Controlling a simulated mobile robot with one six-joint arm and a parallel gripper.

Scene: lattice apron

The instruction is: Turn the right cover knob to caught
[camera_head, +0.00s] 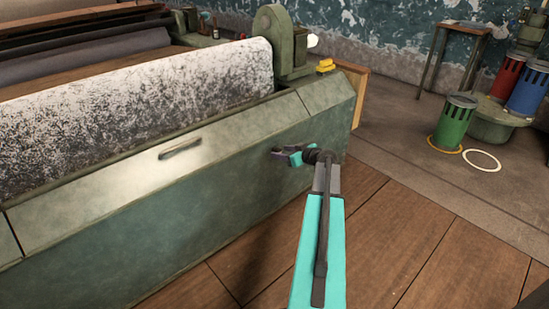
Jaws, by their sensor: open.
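The long green machine cover (230,143) runs along the front of the machine, with a dark bar handle (180,149) on its sloping top. My gripper (278,151) is at the right part of the cover's front, below the sloping top edge. Its dark fingers point left and are open, and I see nothing held between them. I cannot make out the right cover knob; the gripper and wrist may hide it. I cannot tell whether the fingers touch the cover.
A speckled white roller (140,105) lies behind the cover. A yellow block (325,65) sits on the machine's right end. Green (453,125), red (507,75) and blue (528,88) canisters stand at the right. The wooden floor (400,240) in front is clear.

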